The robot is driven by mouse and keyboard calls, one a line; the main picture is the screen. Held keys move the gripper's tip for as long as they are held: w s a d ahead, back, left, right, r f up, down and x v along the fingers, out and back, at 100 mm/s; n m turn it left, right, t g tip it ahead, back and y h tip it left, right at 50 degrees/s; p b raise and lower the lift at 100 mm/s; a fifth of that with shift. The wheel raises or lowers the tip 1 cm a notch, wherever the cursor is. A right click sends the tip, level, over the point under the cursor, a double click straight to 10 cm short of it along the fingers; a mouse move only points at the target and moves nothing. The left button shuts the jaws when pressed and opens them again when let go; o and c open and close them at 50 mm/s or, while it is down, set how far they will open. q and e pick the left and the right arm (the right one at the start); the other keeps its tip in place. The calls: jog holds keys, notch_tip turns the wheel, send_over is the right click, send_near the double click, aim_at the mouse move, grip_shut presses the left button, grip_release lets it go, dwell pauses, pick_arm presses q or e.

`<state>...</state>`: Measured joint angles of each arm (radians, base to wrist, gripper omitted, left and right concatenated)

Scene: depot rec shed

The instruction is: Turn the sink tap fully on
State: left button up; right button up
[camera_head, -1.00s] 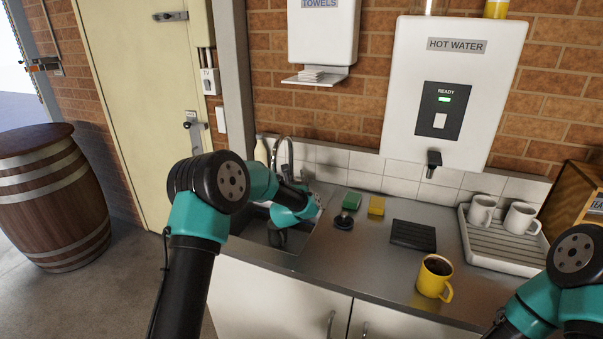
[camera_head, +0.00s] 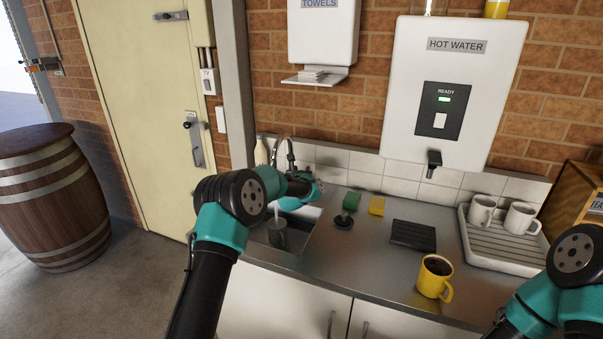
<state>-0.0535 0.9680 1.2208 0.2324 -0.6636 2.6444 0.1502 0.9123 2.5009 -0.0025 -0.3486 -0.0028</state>
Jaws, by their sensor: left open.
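The sink tap (camera_head: 285,146) is a curved metal gooseneck at the back of the sink (camera_head: 257,232), against the white tiles. Its lower part and handle are hidden behind my left arm. A thin pale vertical streak, which looks like running water, drops below my wrist toward a grey round thing in the basin. My left gripper (camera_head: 312,190) is beside the tap at the sink's back right. It is open, but its fingers are mostly hidden, and I cannot tell whether they touch the handle. My right arm shows at the lower right; its gripper is out of view.
A green sponge (camera_head: 351,201), a yellow sponge (camera_head: 376,205) and a black plug (camera_head: 343,223) lie right of the sink. Further right are a black mat (camera_head: 413,236), a yellow mug (camera_head: 435,278) and a tray (camera_head: 505,255) with white mugs. The hot water unit (camera_head: 455,90) hangs above.

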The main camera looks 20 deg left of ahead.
pick_arm(q)
grip_shut()
jog(key=shift+d, duration=0.1)
dwell(0.4)
